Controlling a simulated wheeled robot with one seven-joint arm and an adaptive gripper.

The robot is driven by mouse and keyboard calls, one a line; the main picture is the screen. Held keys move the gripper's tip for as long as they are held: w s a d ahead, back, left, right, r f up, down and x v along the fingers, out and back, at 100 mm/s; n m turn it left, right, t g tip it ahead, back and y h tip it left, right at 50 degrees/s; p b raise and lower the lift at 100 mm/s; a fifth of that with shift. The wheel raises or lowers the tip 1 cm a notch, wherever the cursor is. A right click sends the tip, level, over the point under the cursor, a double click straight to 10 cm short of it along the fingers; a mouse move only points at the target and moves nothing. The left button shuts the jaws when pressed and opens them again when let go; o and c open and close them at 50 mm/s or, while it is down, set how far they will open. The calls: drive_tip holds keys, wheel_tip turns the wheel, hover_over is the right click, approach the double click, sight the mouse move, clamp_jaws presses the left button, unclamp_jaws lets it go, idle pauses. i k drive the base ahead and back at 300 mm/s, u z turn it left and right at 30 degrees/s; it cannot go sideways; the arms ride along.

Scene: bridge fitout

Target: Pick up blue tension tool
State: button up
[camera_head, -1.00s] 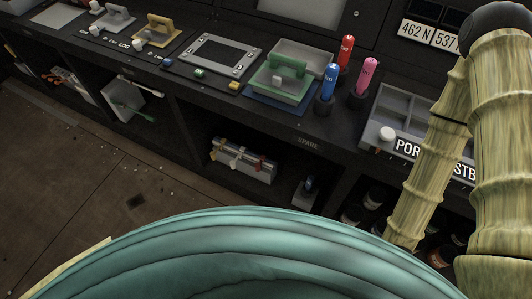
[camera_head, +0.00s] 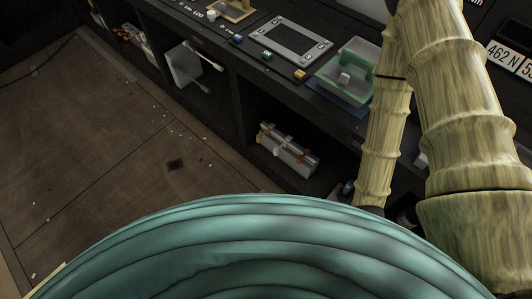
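The blue tension tool is not visible now; my arm covers the stretch of bench right of the green-handled tray, where a blue upright tool showed a second ago beside a red and a pink one. A small dark-blue item (camera_head: 347,188) shows low in the shelf opening, partly hidden by my arm; I cannot tell what it is.
The dark bench holds a framed panel (camera_head: 291,40) and a green-handled tray (camera_head: 366,53) on a blue mat (camera_head: 338,98). A grey box (camera_head: 289,150) with coloured clips sits on the lower shelf. Brown floor (camera_head: 100,150) is open at left.

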sight(350, 185)
drive_tip(key=z, duration=3.6)
drive_tip(key=k, duration=1.25)
drive_tip(key=u, duration=1.7)
